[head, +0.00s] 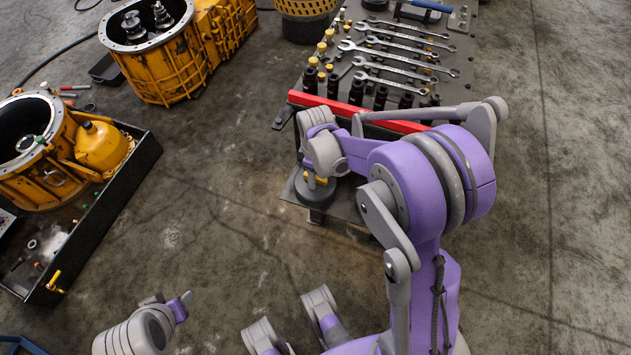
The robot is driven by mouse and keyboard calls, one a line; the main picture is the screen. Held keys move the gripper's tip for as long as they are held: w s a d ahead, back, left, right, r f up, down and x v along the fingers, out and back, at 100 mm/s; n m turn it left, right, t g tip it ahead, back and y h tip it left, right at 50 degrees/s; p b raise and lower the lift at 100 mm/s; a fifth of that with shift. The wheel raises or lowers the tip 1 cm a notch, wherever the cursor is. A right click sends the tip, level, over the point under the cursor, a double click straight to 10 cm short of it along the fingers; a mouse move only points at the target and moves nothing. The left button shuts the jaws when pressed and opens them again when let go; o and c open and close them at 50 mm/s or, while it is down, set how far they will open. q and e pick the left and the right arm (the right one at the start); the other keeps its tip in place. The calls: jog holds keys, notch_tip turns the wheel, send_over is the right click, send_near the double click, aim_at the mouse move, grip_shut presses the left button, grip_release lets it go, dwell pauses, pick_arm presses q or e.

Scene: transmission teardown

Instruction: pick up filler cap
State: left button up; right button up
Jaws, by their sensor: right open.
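My right arm reaches over the near end of the workbench. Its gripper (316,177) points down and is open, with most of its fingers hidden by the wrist. Just below it, a small yellow part (321,181), possibly the filler cap, shows at a dark grey round piece (330,192) on the bench corner. I cannot tell whether the fingers touch it. My left gripper (172,300) is at the bottom left, over the floor and away from the bench. The view does not show clearly whether its fingers are apart.
A red bar (345,112) crosses the bench, with dark sockets and several wrenches (400,60) beyond. Yellow housings stand at the upper left (165,70) and in a black tray (130,170) at left. The floor between tray and bench is clear.

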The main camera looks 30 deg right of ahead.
grip_shut()
dwell(1.3)
